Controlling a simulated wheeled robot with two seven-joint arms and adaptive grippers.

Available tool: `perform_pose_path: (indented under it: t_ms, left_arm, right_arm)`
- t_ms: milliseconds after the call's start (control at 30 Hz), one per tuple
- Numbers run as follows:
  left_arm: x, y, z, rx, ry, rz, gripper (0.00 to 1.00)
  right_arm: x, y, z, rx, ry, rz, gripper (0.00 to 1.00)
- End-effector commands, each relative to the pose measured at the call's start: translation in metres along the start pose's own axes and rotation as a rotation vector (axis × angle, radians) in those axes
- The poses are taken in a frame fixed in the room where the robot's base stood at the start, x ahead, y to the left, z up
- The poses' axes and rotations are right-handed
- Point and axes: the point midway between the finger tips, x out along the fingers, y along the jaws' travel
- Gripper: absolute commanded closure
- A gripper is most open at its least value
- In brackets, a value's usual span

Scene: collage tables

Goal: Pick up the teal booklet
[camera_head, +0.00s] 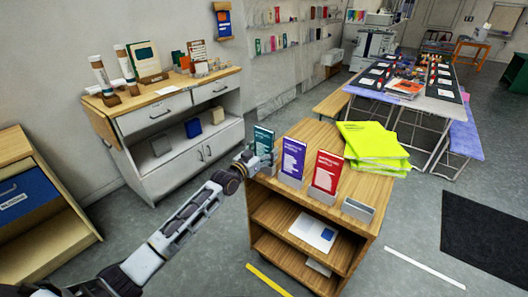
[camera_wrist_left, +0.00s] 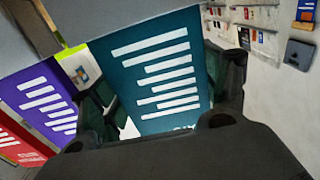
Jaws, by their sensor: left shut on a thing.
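The teal booklet (camera_head: 263,141) stands upright at the left end of the wooden cart's top in the head view. In the left wrist view the teal booklet (camera_wrist_left: 160,75) fills the middle, with white text lines on its face. My left gripper (camera_head: 254,162) is at the booklet's lower part. In the left wrist view its dark fingers (camera_wrist_left: 168,98) sit at either side of the booklet, shut on it. Whether the booklet still touches its holder is hidden. My right gripper is in neither view.
A purple booklet (camera_head: 292,160) and a red booklet (camera_head: 327,172) stand in holders to the right of the teal one. An empty grey holder (camera_head: 358,210) is at the cart's right front. Yellow-green folders (camera_head: 374,140) are stacked behind. A white cabinet (camera_head: 180,118) stands left.

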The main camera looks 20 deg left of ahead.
Motion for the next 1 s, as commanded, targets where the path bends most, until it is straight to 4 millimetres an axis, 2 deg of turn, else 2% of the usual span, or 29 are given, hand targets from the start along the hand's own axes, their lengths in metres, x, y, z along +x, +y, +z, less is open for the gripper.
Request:
perform_pose_path:
  t_ms: [33,100,367,567,900,1000]
  left_arm:
    - [0.0,0.0,0.0,0.0,0.0,0.0,0.45]
    - [0.0,0.0,-0.001,0.0,0.001,0.0,0.52]
    - [0.0,0.0,-0.002,0.0,0.001,0.0,0.52]
    - [0.0,0.0,-0.012,0.0,0.003,0.0,0.52]
    - [0.0,0.0,-0.058,0.001,0.004,0.0,0.52]
    - [0.0,0.0,-0.073,0.001,0.004,0.0,0.52]
  right_arm:
    - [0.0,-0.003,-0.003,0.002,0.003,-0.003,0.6]
    - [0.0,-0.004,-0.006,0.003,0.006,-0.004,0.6]
    - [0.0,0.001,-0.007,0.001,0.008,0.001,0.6]
    - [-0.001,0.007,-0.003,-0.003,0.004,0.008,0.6]
    - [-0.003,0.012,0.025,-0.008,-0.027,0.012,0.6]
    - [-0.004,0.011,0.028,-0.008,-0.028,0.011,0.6]
